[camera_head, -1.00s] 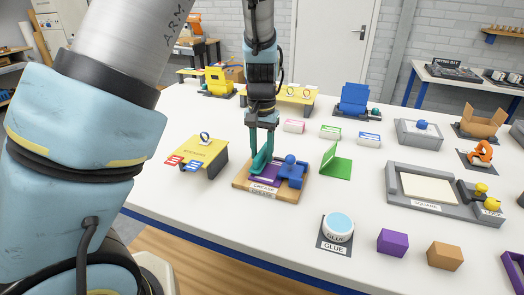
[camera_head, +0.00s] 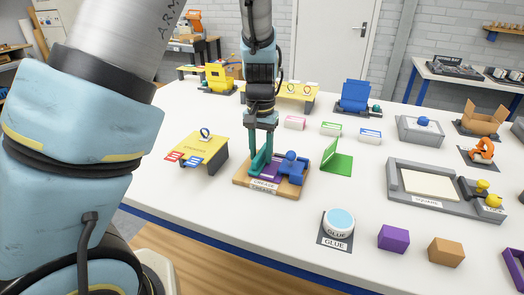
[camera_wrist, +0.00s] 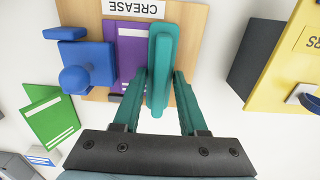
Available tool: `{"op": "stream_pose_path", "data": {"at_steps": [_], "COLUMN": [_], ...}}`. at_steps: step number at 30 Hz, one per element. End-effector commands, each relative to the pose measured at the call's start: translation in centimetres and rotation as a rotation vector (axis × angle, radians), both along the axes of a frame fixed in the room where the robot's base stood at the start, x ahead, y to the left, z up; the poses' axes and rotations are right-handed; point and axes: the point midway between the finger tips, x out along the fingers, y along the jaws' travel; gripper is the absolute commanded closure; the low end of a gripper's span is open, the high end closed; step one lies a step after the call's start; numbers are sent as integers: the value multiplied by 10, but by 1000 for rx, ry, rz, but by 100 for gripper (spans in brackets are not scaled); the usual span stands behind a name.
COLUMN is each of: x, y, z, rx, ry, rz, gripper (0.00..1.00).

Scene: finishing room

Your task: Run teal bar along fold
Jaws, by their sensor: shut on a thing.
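My gripper (camera_wrist: 158,102) is shut on the teal bar (camera_wrist: 161,55), whose long body points away from my fingers in the wrist view. In the head view the teal bar (camera_head: 262,158) stands over the left part of the wooden crease board (camera_head: 240,181). A purple folded card (camera_wrist: 129,45) lies on the board beside the bar; it also shows in the head view (camera_head: 270,172). A blue clamp with a round knob (camera_wrist: 80,68) sits on the card's other side. Whether the bar touches the card or its fold, I cannot tell.
A yellow stand (camera_head: 203,148) with red and blue tags is left of the board. A green folded card (camera_head: 337,160) stands to its right. A glue pot (camera_head: 339,222) and purple block (camera_head: 393,237) are nearer the front. White table is clear between them.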

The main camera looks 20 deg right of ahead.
Motion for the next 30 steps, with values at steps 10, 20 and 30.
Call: {"op": "stream_pose_path", "data": {"at_steps": [10, 20, 30], "x": [-8, -15, -21], "y": [7, 13, 19], "z": [-2, -1, -2], "rx": [1, 1, 1], "ry": [2, 3, 3], "rz": [1, 1, 0], "gripper": [100, 100, 100]}}
